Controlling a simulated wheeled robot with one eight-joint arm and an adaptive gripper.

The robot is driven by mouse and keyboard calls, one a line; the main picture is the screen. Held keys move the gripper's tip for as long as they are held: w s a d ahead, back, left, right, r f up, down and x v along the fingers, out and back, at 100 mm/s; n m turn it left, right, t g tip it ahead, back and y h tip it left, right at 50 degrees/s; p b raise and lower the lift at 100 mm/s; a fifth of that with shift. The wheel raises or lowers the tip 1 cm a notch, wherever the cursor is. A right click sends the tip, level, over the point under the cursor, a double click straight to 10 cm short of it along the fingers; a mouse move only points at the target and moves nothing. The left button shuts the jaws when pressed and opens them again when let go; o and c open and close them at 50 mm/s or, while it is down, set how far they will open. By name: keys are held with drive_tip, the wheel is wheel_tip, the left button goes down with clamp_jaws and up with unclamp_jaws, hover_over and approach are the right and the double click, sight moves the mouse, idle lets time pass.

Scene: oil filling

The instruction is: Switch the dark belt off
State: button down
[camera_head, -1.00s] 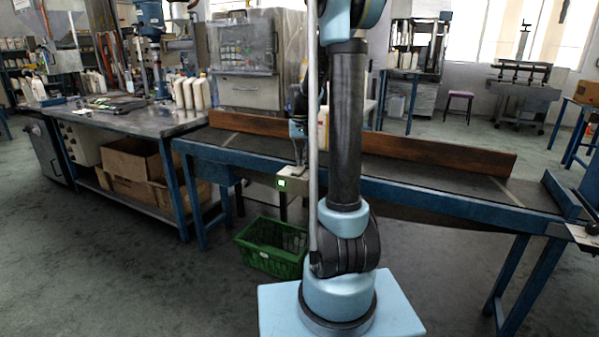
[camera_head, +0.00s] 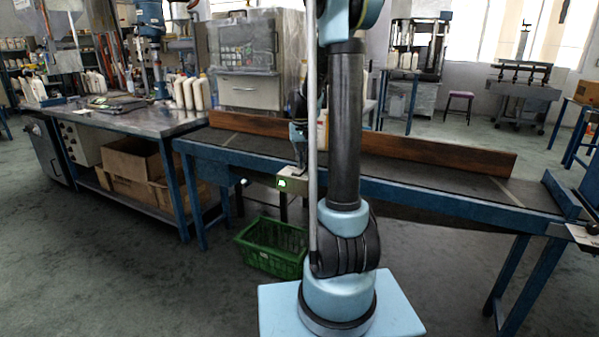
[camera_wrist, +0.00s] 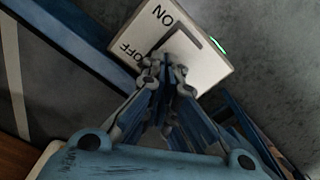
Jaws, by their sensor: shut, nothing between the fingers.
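The dark belt (camera_head: 400,172) is a long conveyor on a blue frame with a brown side board, running behind my arm. A pale switch box (camera_head: 292,185) with a lit green lamp hangs at its front edge. In the wrist view, the box (camera_wrist: 205,35) shows the words ON and OFF and a grey L-shaped part between them. Some green glow shows at the box's edge. My gripper (camera_wrist: 166,76) is shut and empty, its fingertips over the box's face near the OFF word. I cannot tell whether they touch it. My gripper (camera_head: 300,165) appears just above the box in the head view.
A green crate (camera_head: 272,248) stands on the floor below the box. A white bottle (camera_head: 322,130) on the belt is partly hidden by my arm. A steel workbench (camera_head: 120,122) with bottles and cardboard boxes stands at the left. The floor at front left is clear.

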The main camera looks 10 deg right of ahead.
drive_tip(key=shift+f, duration=0.15)
drive_tip(key=shift+r, duration=3.5)
drive_tip(key=shift+s, duration=0.1)
drive_tip(key=s+f+n+t, duration=0.1)
drive_tip(key=s+f, duration=0.1)
drive_tip(key=s, duration=1.2)
drive_tip(key=s+f+t, duration=0.1)
drive_tip(key=s+f, duration=0.1)
drive_tip(key=s, duration=1.1)
drive_tip(key=s+f, duration=0.6)
drive_tip(key=s, duration=0.1)
drive_tip(key=shift+s+d, duration=0.2)
drive_tip(key=shift+s, duration=0.05)
